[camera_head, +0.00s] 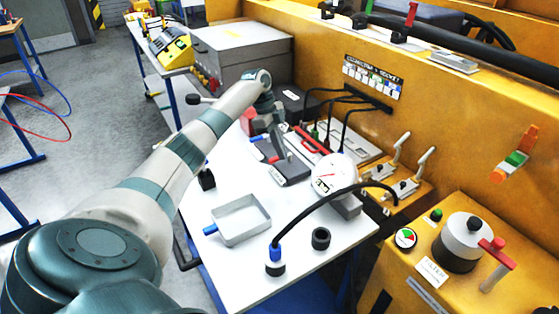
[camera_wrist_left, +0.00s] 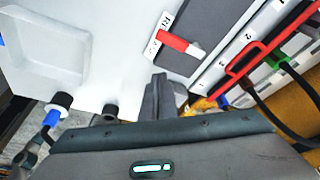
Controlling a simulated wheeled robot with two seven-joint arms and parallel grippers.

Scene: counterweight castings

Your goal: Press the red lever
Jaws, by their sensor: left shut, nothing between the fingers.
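The red lever (camera_wrist_left: 180,43) shows in the left wrist view as a red bar with a pale end. It lies on a dark grey plate with a partly cut-off white label. In the head view its dark base (camera_head: 292,172) stands on the white table, partly behind my left gripper (camera_head: 284,152). My left gripper points down over this base. Its fingers (camera_wrist_left: 163,92) are shut and empty, and in the wrist view they appear just below the lever. I cannot tell whether they touch the plate. My right gripper is in neither view.
A grey tray (camera_head: 240,238) with a blue handle stands at the table's front. A white round gauge (camera_head: 333,174), a black cable (camera_head: 318,208) and a black ring (camera_head: 321,239) are nearby. A red-framed unit (camera_head: 310,139) lies behind. A yellow cabinet (camera_head: 455,285) stands right.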

